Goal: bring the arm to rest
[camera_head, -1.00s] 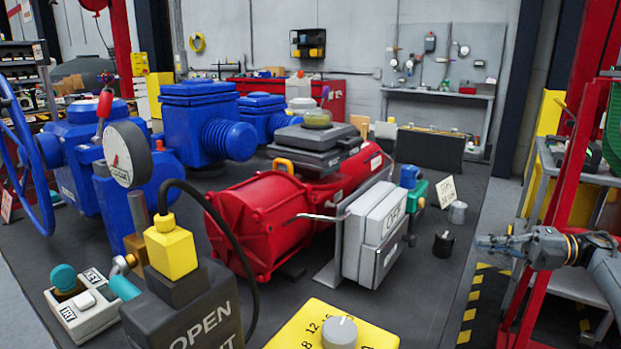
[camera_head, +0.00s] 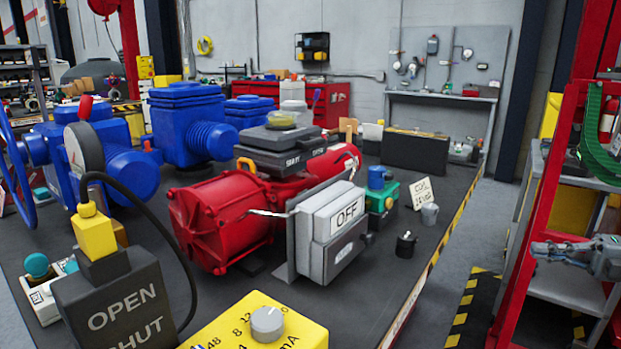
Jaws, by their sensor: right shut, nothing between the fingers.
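My right gripper (camera_head: 556,251) shows at the right edge of the head view, with its fingers pointing left. It is shut and empty, held in the air to the right of the table and in front of the red frame. My left gripper is not in view. The valve actuator, with a red motor housing (camera_head: 222,215) and a grey box marked OFF (camera_head: 345,212), stands on the dark table (camera_head: 350,300), well to the left of my right gripper. The gripper touches nothing that I can see.
A red frame with grey shelves (camera_head: 540,180) stands close behind my right gripper. An OPEN/SHUT box (camera_head: 115,310) and a yellow dial box (camera_head: 265,325) are at the table's front. A black knob (camera_head: 405,245) sits near its right edge. Striped floor (camera_head: 470,300) lies between.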

